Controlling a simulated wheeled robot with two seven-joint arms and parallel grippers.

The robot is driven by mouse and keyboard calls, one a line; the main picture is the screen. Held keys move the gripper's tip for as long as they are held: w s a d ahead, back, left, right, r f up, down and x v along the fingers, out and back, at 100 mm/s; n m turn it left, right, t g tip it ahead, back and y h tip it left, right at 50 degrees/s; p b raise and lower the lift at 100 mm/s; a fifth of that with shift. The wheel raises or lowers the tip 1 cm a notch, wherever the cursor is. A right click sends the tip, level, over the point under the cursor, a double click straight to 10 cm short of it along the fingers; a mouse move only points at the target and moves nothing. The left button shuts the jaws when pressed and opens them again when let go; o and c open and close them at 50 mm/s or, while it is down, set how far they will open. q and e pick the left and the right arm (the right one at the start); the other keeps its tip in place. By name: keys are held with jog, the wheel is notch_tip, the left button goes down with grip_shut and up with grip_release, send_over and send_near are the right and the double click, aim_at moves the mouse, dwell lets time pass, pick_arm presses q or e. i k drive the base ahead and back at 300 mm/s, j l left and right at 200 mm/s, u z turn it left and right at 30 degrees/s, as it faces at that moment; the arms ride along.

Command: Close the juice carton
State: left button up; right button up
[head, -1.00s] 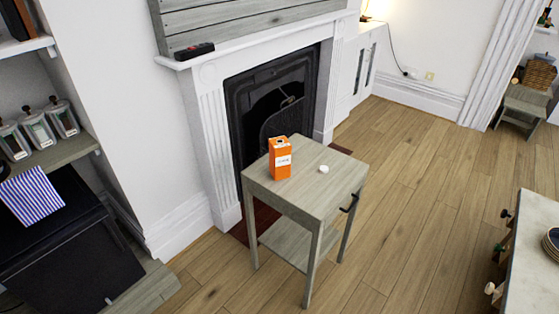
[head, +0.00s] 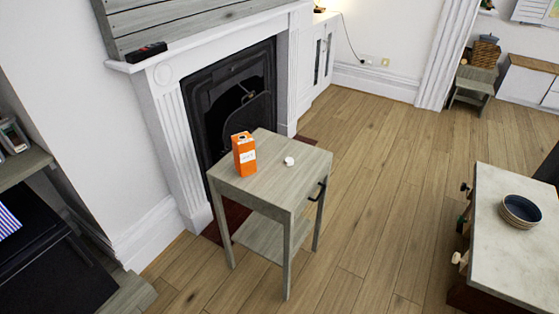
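An orange juice carton (head: 244,155) with a white label stands upright on a small grey wooden side table (head: 262,190). A small white cap (head: 289,161) lies on the tabletop to the right of the carton, apart from it. The top of the carton is too small to make out its opening clearly. Neither of my grippers shows in the head view.
A white fireplace (head: 171,120) with a black insert stands behind the table. A light-topped cabinet (head: 505,255) with a dark bowl (head: 520,211) is at the right. A dark cabinet (head: 55,270) is at the lower left. Wooden floor (head: 385,185) between table and right cabinet is clear.

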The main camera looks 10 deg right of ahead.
aim_at(243, 144)
jog(key=i+j+z, duration=0.25)
jog(key=i+j, duration=0.15)
jog(key=i+j+z, duration=0.25)
jog(key=i+j, duration=0.2)
jog(key=i+j+z, duration=0.25)
jog(key=j, duration=0.3)
jog(key=i, duration=0.1)
